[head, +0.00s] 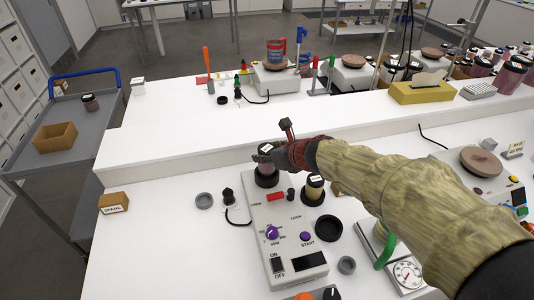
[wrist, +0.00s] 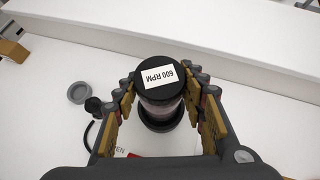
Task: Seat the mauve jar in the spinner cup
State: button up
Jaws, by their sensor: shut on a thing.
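The mauve jar (wrist: 160,106) has a black lid with a white "600 RPM" label and stands between my fingers in the wrist view. In the head view the jar (head: 266,168) shows a pinkish side under my gripper (head: 272,156). My gripper (wrist: 170,90) is shut on it, a finger on each side. Below the jar is the black spinner cup (head: 267,181) at the far end of the grey spinner (head: 268,210). The jar's base is at or within the cup's ring (wrist: 158,126); I cannot tell if it rests on the bottom.
An empty black ring (head: 328,228) and a grey dish (head: 204,201) lie nearby. A raised white ledge (head: 200,150) runs behind. The bench at left is mostly clear.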

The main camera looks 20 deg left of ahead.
aim_at(271, 164)
jog(key=shift+f+b, duration=1.8)
jog(key=shift+f, duration=0.35)
dwell(0.4)
jog(key=o, duration=1.3)
jog(key=v, duration=1.2)
